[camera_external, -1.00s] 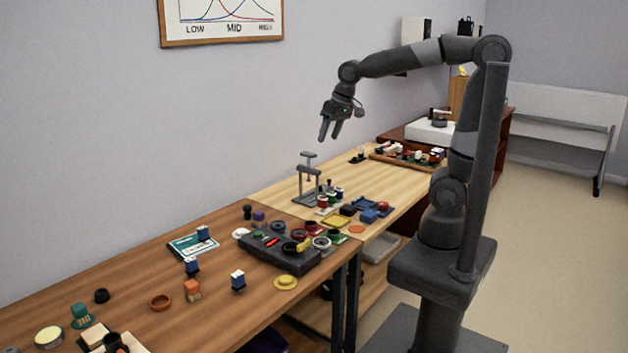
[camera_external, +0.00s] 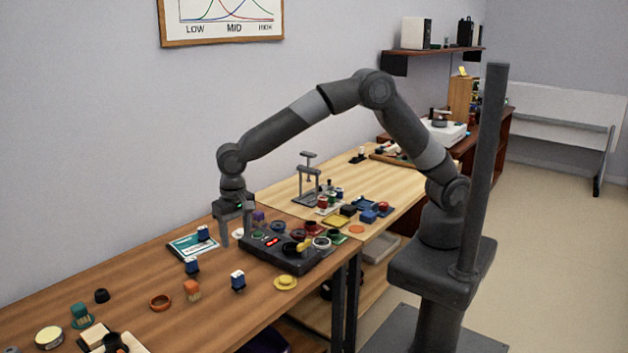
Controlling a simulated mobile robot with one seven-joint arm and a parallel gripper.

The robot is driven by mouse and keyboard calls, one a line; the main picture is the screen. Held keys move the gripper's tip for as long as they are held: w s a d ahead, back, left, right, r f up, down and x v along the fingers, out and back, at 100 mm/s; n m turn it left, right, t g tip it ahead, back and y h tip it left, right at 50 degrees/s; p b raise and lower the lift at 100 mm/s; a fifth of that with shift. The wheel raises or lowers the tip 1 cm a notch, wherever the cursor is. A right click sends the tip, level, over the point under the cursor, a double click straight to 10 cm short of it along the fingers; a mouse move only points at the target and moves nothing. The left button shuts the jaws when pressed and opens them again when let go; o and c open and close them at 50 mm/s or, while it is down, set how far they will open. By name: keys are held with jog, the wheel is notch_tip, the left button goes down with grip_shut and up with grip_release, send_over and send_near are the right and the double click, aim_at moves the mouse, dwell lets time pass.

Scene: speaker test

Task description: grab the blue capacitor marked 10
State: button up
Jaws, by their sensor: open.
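Several small blue blocks that look like capacitors are on the brown table. One (camera_external: 203,233) is on a teal and white card, one (camera_external: 192,266) stands in front of the card, and one with a white top (camera_external: 238,281) stands further right and nearer the camera. Their markings are too small to read, so I cannot tell which is marked 10. My gripper (camera_external: 236,236) points down, open and empty, just right of the card and left of the black device. It appears close above the table; its exact height is unclear.
A black device (camera_external: 284,260) with a red display stands right of my gripper, with round parts around it. An orange block (camera_external: 192,290), a brown ring (camera_external: 160,302) and a yellow disc (camera_external: 286,283) lie nearer the front. A grey clamp stand (camera_external: 309,180) stands behind on the lighter table.

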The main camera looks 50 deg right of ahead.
aim_at(237, 274)
jog(key=a+f, duration=0.1)
jog(key=s+a+f, duration=0.1)
jog(key=shift+s+a+f, duration=0.15)
jog(key=shift+s+a, duration=0.1)
jog(key=shift+a, duration=0.05)
notch_tip(237, 274, down, 5)
jog(key=shift+s+a+r, duration=0.1)
jog(key=shift+r, duration=0.05)
jog(key=shift+s+f, duration=0.15)
jog(key=shift+f, duration=3)
jog(key=c, duration=1.1)
